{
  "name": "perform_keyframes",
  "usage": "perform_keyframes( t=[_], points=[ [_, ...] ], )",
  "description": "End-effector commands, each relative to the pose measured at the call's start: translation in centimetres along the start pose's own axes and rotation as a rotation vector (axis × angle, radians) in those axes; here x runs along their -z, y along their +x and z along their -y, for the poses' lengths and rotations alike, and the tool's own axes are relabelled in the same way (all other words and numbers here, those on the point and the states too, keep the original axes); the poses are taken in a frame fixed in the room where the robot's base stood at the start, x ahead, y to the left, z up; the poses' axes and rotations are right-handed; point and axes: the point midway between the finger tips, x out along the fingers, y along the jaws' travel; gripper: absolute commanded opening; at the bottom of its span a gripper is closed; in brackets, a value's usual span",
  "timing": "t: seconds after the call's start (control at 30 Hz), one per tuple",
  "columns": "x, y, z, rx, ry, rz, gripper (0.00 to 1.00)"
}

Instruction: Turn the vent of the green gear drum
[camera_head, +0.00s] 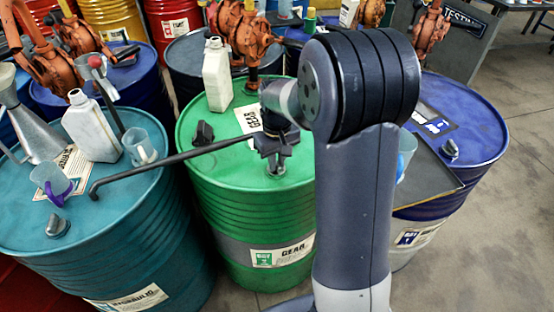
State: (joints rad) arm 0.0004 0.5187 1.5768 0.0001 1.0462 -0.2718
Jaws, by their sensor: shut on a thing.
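The green gear drum (265,228) stands upright in the middle, with a GEAR label on its side. My gripper (275,153) points down at the front of its lid, left of my grey arm. The jaws are shut on the grey vent (276,170), which they mostly hide; only a small part shows below the fingers. How far the vent is turned cannot be seen. A small dark fitting (204,132) sits on the lid to the left of my gripper.
A long black bar (170,160) reaches left from near my gripper over the teal drum (125,225). A blue drum (480,130) stands right.

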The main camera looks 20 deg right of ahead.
Motion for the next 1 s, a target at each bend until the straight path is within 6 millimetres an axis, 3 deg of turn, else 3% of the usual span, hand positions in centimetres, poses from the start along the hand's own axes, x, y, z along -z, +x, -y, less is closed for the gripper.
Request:
perform_keyframes(
  t=[0.4, 0.8, 0.83, 1.0],
  points=[
    [0.05, -0.04, 0.15, 0.000, 0.324, -0.001, 0.00],
    [0.06, -0.03, 0.16, 0.000, 0.359, -0.001, 0.00],
    [0.06, -0.03, 0.15, 0.000, 0.359, -0.001, 0.16],
    [0.05, -0.02, 0.15, 0.000, 0.358, -0.001, 0.30]
  ],
)
